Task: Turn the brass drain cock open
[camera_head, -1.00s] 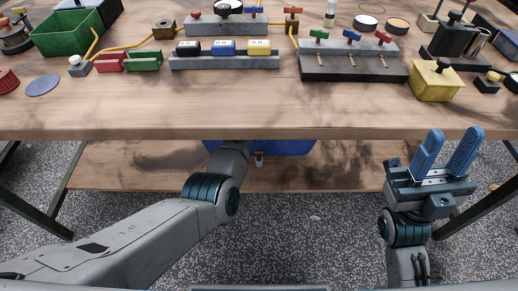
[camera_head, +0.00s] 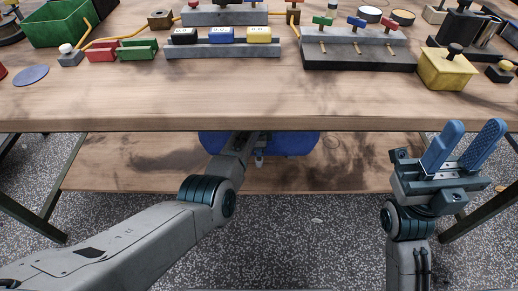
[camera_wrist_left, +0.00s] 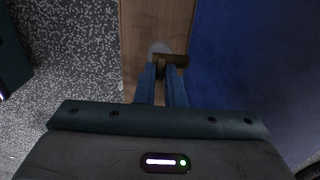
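The brass drain cock (camera_wrist_left: 172,61) shows in the left wrist view at the tips of my left gripper (camera_wrist_left: 162,72). Its two blue fingers are a narrow gap apart, with the brass piece at and partly between the tips. Whether they press on it I cannot tell. My left fingers are hidden there by the tabletop. The tank also fills the right of the left wrist view (camera_wrist_left: 250,70). My right gripper (camera_head: 463,145) is open and empty, in front of the table.
The wooden tabletop (camera_head: 230,100) overhangs the tank and my left wrist. A lower wooden shelf (camera_head: 130,165) lies below. Valve blocks, a green bin (camera_head: 60,22) and a yellow box (camera_head: 446,70) stand on the tabletop. Dark table legs (camera_head: 30,215) stand at either side.

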